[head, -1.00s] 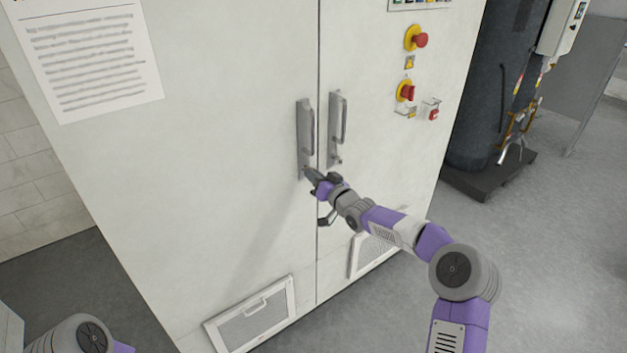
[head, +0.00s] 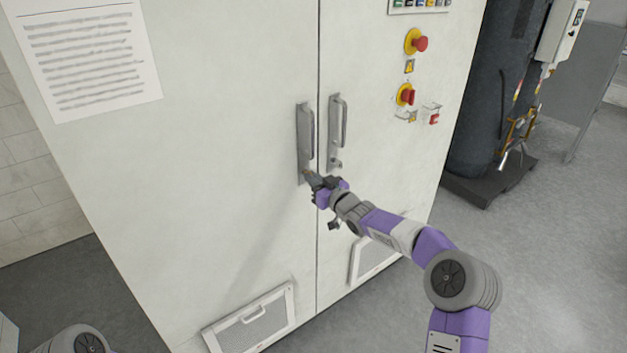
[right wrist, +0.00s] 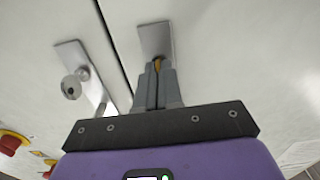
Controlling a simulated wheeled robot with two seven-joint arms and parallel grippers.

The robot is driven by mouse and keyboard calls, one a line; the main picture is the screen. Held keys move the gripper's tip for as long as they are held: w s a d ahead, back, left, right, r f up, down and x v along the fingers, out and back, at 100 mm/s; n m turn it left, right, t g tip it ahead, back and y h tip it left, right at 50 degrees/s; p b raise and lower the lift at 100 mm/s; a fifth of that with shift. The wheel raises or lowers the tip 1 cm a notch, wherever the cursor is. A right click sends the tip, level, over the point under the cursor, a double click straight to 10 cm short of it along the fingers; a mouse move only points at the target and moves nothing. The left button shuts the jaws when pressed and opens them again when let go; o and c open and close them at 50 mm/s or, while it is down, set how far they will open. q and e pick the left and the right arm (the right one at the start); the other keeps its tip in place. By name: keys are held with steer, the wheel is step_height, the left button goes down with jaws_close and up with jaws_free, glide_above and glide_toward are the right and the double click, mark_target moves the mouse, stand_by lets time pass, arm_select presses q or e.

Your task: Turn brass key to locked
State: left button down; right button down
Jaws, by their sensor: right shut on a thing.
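The brass key (right wrist: 157,65) shows as a small golden bit between the fingertips in the right wrist view, at the lower end of the left door's handle plate (right wrist: 154,40). My right gripper (right wrist: 158,72) is shut on the key; the fingers hide most of it, so its angle is hard to read. In the head view my right gripper (head: 310,177) is at the bottom of the left handle plate (head: 304,140). My left gripper is out of view; only part of my left arm shows at the bottom left.
The right door's handle (head: 337,120) stands beside the door seam, with a round lock (right wrist: 72,88) below it. Red and yellow switches (head: 406,95) are on the right door. Vents (head: 250,318) sit low on the doors. A dark tank (head: 490,90) stands to the right.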

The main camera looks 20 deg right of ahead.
steer(key=c, duration=1.3)
jaws_free()
steer(key=v, duration=0.7)
steer(key=shift+s+p, duration=0.25)
steer(key=shift+p, duration=0.1)
steer(key=shift+d, duration=0.1)
